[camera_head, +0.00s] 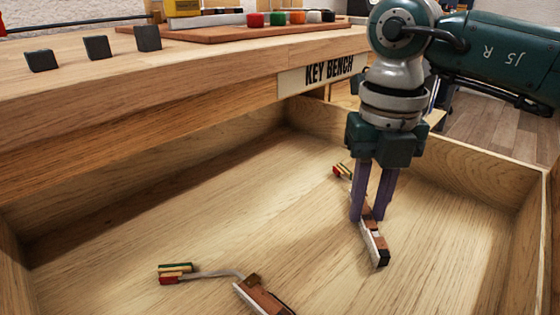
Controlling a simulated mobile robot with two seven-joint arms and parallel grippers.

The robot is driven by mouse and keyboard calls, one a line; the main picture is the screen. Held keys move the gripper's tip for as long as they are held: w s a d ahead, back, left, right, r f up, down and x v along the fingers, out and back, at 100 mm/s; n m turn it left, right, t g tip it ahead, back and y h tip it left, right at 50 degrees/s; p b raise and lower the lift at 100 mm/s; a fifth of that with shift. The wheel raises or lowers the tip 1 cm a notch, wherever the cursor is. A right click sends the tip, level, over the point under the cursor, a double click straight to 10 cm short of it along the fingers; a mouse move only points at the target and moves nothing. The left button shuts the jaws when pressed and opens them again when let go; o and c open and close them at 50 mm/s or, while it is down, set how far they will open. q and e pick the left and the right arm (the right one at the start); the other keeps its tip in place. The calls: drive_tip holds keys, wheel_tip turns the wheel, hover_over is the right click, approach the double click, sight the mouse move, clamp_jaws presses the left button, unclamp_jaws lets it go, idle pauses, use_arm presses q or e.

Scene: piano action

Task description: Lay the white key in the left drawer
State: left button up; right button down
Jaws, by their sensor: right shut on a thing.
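My right gripper (370,212) points down inside an open wooden drawer (450,180) and is shut on a slim brown-and-white piece (372,240) with a black end. A red, yellow and green block (343,172) shows behind the fingers and looks like this piece's far end; the fingers hide the join. I cannot tell whether this is the white key, or whether it touches the drawer floor. A similar piece (260,295), with a grey shank and another coloured block (175,273), lies on the drawer floor at the front, cut by the frame. My left gripper is not in view.
The bench top (200,72) overhangs the drawer's back left and carries several dark cubes (97,47) and a brown board (215,32) with coloured pots. A "KEY BENCH" sign (328,71) is on its front. The drawer floor between the two pieces is clear.

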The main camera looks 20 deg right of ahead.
sight(366, 215)
drive_tip(key=shift+f, duration=0.1)
drive_tip(key=c, duration=0.7)
unclamp_jaws()
wheel_tip(366, 215, up, 12)
drive_tip(key=p, duration=0.4)
